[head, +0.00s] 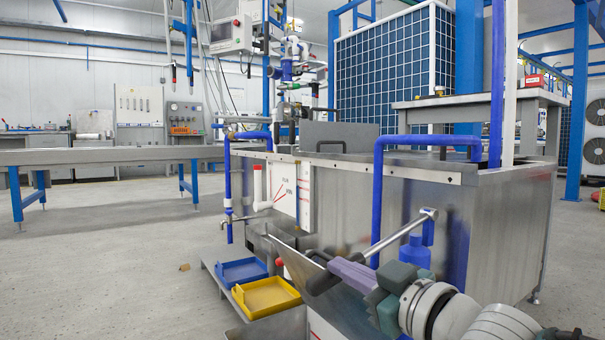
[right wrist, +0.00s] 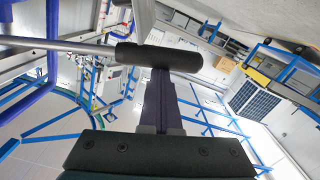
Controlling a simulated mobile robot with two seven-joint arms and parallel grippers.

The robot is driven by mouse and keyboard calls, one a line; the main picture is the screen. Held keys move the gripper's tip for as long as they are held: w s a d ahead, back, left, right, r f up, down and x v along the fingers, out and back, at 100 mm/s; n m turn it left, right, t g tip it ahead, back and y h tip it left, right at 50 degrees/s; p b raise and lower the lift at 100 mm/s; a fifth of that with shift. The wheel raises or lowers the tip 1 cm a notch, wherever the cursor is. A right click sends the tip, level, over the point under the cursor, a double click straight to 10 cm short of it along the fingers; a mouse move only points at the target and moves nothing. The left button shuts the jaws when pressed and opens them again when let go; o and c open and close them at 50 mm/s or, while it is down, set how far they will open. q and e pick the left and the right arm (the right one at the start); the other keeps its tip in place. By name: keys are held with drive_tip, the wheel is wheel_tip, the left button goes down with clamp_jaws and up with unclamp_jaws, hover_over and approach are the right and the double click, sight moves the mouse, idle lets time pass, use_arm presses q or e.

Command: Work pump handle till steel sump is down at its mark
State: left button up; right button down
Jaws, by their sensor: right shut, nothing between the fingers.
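The pump handle is a steel bar (head: 400,236) with a black grip (head: 322,283), slanting down to the left from a blue pump body (head: 415,252). My right gripper (head: 338,268) has purple fingers, shut and empty, right at the grip. In the right wrist view the fingers (right wrist: 160,78) meet the grip (right wrist: 158,57) from below; I cannot tell whether they touch. A low steel-sided vessel (head: 345,300), seemingly the sump, lies behind my gripper and is partly hidden. Its liquid level and mark cannot be read. My left gripper is out of view.
A large steel tank (head: 340,200) with blue pipes (head: 378,190) stands behind. A white marked panel (head: 290,190) is on its side. A blue tray (head: 241,271) and a yellow tray (head: 266,296) sit at lower left.

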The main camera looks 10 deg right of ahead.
drive_tip(key=shift+s+d+f, duration=0.15)
drive_tip(key=shift+d+f, duration=0.05)
drive_tip(key=shift+f, duration=0.4)
wheel_tip(320, 180, up, 6)
drive_tip(key=p, duration=0.6)
drive_tip(key=a+p+v, duration=0.1)
drive_tip(key=p+v, duration=0.3)
drive_tip(key=v, duration=0.6)
drive_tip(key=shift+s+f+p, duration=0.35)
drive_tip(key=shift+s+f, duration=0.1)
drive_tip(key=shift+r, duration=0.1)
